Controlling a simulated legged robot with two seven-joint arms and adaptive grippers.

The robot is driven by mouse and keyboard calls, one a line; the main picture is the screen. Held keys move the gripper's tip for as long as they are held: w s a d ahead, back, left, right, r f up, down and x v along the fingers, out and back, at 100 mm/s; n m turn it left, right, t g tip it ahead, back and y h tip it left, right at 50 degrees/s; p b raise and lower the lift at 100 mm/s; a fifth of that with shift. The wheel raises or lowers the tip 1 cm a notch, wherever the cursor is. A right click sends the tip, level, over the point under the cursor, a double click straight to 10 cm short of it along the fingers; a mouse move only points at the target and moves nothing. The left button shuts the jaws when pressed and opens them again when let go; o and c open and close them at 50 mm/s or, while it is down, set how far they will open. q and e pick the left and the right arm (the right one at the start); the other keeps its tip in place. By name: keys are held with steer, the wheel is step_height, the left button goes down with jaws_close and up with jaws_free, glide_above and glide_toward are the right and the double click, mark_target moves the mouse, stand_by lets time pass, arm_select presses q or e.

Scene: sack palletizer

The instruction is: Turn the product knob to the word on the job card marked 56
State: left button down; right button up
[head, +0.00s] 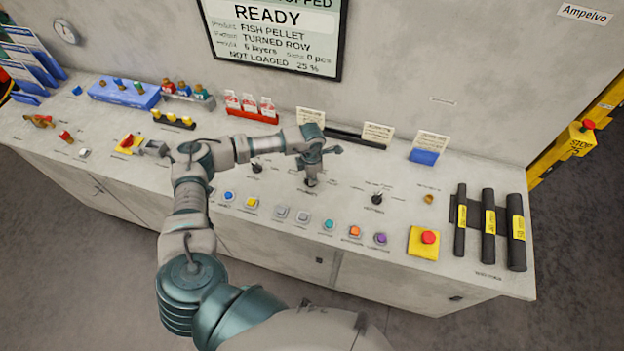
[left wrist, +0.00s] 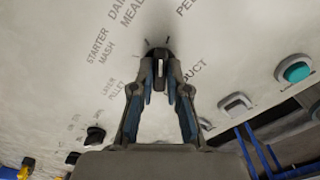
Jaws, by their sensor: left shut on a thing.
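The product knob (left wrist: 161,54) is a dark round knob on the pale console top. Printed words ring it in the left wrist view; "STARTER MASH", "LAYER PELLET" and parts of others are readable. My left gripper (left wrist: 160,80) is shut on the knob from above. In the head view my left gripper (head: 312,165) hides most of the knob (head: 311,182). Pale cards (head: 310,116) (head: 378,133) (head: 431,145) stand along the back; their print is too small to read, so I cannot tell which is marked 56. My right gripper is out of view.
The wall display (head: 275,35) reads "READY" and "FISH PELLET". Two other dark knobs (head: 257,168) (head: 377,198) flank the held one. Push buttons (head: 328,225) line the front. A red button on yellow (head: 428,238) and black rolls (head: 488,225) are at right.

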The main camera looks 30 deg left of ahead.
arm_select(q)
steer(key=shift+s+a+f+m+b, duration=0.1)
steer(key=shift+m+b, duration=0.25)
steer(key=shift+m, duration=0.3)
steer(key=shift+f+m+b, duration=0.1)
steer(key=shift+m+b, duration=0.2)
steer(key=shift+m, duration=0.35)
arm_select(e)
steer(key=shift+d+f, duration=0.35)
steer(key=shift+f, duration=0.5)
arm_select(q)
steer(key=shift+r, duration=0.1)
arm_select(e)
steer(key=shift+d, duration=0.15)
arm_select(q)
steer(key=c, duration=1.2)
jaws_free()
steer(key=shift+o, duration=0.2)
steer(key=shift+a, duration=0.1)
